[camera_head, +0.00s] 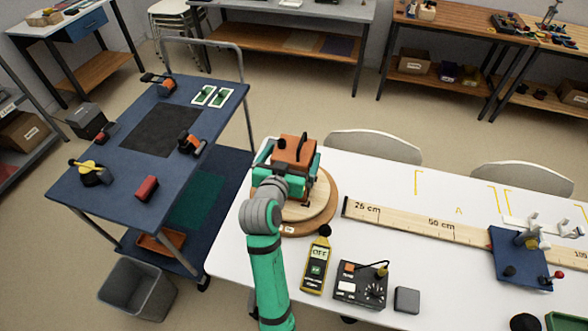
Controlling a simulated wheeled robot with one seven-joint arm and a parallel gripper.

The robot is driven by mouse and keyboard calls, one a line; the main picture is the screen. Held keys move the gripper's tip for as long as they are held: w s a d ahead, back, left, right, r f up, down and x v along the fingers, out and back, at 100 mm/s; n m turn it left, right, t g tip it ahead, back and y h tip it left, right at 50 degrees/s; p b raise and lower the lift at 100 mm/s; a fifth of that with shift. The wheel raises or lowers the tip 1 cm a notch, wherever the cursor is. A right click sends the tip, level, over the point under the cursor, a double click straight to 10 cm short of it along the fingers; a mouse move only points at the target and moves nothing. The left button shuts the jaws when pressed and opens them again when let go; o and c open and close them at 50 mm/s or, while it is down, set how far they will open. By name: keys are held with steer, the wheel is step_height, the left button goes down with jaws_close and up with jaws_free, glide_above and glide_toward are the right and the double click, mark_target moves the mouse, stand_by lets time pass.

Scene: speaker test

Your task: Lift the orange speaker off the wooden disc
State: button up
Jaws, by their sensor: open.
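The orange speaker (294,149) stands on the round wooden disc (324,205) at the left end of the white table. My green arm comes up from the bottom of the view. My gripper (290,162) is at the speaker, with green parts showing on the speaker's left and right sides. The gripper is open. My wrist and gripper hide the front of the speaker, and I cannot tell whether the fingers touch it.
A yellow meter (316,262), a dark control box (361,285) and a small grey block (407,299) lie in front of the disc. A wooden ruler (420,229) runs right from the disc to a blue stand (520,262). A blue cart (160,190) stands left.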

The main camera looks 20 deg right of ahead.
steer(key=shift+x, duration=0.95)
steer(key=c, duration=2)
steer(key=shift+r, duration=0.2)
